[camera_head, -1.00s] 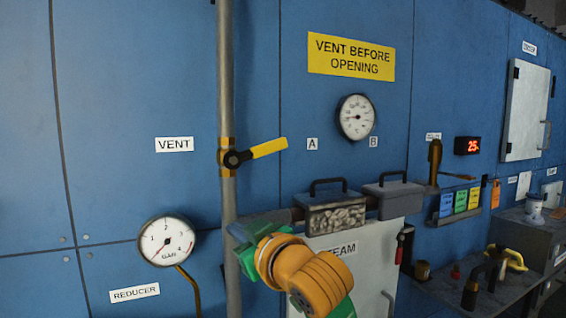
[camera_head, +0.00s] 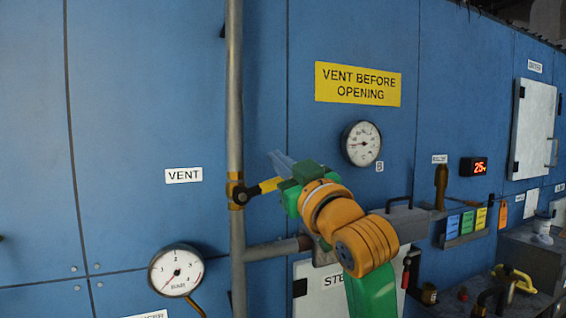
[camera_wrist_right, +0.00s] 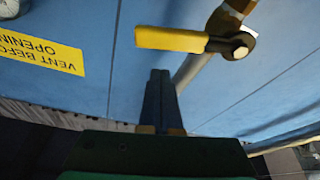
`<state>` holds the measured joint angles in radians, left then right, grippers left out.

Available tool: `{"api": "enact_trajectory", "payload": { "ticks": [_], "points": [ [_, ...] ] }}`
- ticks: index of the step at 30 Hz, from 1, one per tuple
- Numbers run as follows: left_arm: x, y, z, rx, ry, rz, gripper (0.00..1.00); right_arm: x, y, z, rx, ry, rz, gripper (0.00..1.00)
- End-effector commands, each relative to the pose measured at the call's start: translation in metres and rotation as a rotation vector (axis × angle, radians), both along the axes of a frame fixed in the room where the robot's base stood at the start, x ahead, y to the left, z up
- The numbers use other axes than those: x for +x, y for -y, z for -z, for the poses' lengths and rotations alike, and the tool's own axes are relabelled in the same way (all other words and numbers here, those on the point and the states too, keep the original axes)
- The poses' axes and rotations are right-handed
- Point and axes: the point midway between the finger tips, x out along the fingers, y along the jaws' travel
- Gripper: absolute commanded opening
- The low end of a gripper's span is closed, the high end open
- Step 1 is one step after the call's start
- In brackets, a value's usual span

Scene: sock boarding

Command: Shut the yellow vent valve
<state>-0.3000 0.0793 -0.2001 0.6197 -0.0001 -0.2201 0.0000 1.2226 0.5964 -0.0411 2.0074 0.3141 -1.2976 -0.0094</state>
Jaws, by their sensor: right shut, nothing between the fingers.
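The yellow vent valve's handle (camera_head: 269,185) points right and slightly up from its dark pivot (camera_head: 239,193) on the grey vertical pipe. My right arm hides its outer end in the head view. My right gripper (camera_head: 279,158) is shut and empty, its grey fingers just above the handle in that view. In the right wrist view the handle (camera_wrist_right: 170,39) lies across the pipe, ahead of the shut fingertips (camera_wrist_right: 160,73). A small gap shows between them there; I cannot tell the depth. My left gripper is not in view.
A VENT label (camera_head: 184,175) is left of the pipe (camera_head: 235,100). A round pressure gauge (camera_head: 176,270) sits lower left. Another gauge (camera_head: 362,143) and a yellow sign (camera_head: 358,84) are on the blue wall (camera_head: 150,80). The wall left of the pipe is mostly clear.

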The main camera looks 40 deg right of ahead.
Motion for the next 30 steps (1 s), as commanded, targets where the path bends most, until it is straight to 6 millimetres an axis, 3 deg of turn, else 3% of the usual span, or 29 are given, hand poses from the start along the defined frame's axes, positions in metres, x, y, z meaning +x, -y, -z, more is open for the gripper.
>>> {"api": "enact_trajectory", "payload": {
  "ticks": [1, 6, 16, 22, 30],
  "points": [
    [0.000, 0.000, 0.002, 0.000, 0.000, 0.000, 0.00, 0.000, 0.002, 0.010, 0.000, -0.003, 0.001, 0.00],
    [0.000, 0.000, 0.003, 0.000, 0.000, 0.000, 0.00, -0.002, 0.005, 0.023, 0.000, -0.001, -0.001, 0.00],
    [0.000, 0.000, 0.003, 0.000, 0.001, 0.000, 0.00, -0.002, 0.006, 0.025, 0.003, 0.001, -0.001, 0.00],
    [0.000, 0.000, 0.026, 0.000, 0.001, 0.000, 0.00, -0.004, 0.012, 0.048, 0.202, 0.049, -0.002, 0.00],
    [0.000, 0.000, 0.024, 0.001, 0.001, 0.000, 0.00, -0.004, 0.014, 0.046, 0.199, 0.048, 0.000, 0.00]
  ]
}}
